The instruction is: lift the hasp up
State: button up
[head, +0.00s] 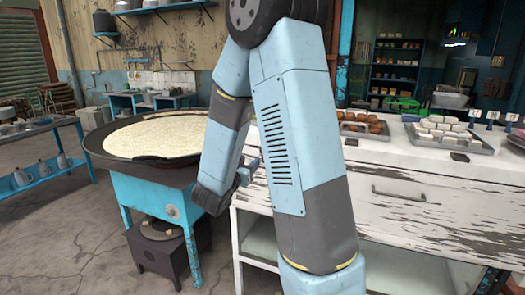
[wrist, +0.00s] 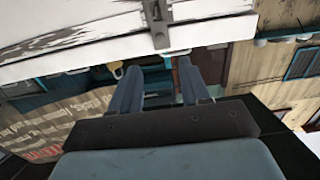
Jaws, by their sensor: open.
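In the wrist view, a grey metal hasp (wrist: 158,24) is fixed on the edge of a worn white wooden surface at the top of the picture. My gripper (wrist: 158,66) is open, with its two blue-grey fingers spread and nothing seen between them. The hasp lies beyond the fingertips, roughly in line with the gap, and appears apart from them. In the head view, my arm covers most of my gripper beside the white cabinet (head: 420,205), and I cannot make out the hasp there.
A wide pan of milk (head: 160,138) on a blue stand stands left of my arm. A tray of brown pieces (head: 365,125) and a tray of white pieces (head: 450,136) lie on the cabinet. A blue bench (head: 40,128) is at far left. Floor at lower left is clear.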

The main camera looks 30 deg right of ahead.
jog(key=x, duration=1.2)
jog(key=shift+w+d, duration=0.2)
jog(key=shift+w, duration=0.05)
grip_shut()
